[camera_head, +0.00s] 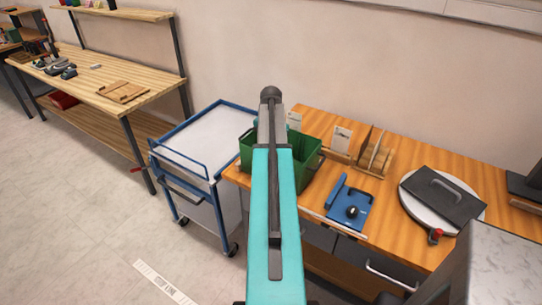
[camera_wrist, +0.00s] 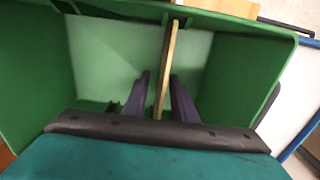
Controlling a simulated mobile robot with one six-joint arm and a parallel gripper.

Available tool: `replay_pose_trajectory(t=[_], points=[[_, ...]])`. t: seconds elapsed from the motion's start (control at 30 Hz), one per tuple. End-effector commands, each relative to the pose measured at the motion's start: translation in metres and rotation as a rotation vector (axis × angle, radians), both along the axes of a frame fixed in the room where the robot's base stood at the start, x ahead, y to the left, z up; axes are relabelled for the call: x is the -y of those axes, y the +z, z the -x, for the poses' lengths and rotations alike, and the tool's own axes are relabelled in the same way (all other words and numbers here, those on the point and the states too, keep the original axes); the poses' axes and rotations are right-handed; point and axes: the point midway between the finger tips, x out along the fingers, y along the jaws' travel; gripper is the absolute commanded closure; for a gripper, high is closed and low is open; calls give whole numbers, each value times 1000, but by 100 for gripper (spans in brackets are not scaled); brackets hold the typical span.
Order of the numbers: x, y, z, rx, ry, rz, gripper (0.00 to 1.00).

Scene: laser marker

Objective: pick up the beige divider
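The beige divider (camera_wrist: 167,70) shows in the wrist view as a thin upright board, seen nearly edge-on, inside the green bin (camera_wrist: 40,60). My gripper (camera_wrist: 160,76) reaches into the bin with its two dark fingers apart, one on each side of the divider. A gap shows between the left finger and the divider; the right finger is very close, and I cannot tell whether it touches. In the head view the green bin (camera_head: 308,152) stands at the left end of the orange wooden bench, partly hidden by my arm. My gripper and the divider are hidden there.
A blue-framed cart (camera_head: 205,140) stands left of the bench (camera_head: 400,218). On the bench, right of the bin, are a blue fixture (camera_head: 348,203), a wooden rack (camera_head: 374,158) with upright boards, and a round white plate (camera_head: 412,203) under a dark handled plate (camera_head: 443,192).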

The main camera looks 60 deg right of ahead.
Motion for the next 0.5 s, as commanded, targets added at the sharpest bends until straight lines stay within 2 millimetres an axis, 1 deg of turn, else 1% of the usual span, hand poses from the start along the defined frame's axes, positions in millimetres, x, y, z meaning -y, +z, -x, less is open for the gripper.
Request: replay_pose_trajectory(t=[0.37, 0.5], points=[[0, 0, 0, 0, 0, 0, 75], [0, 0, 0, 0, 0, 0, 99]])
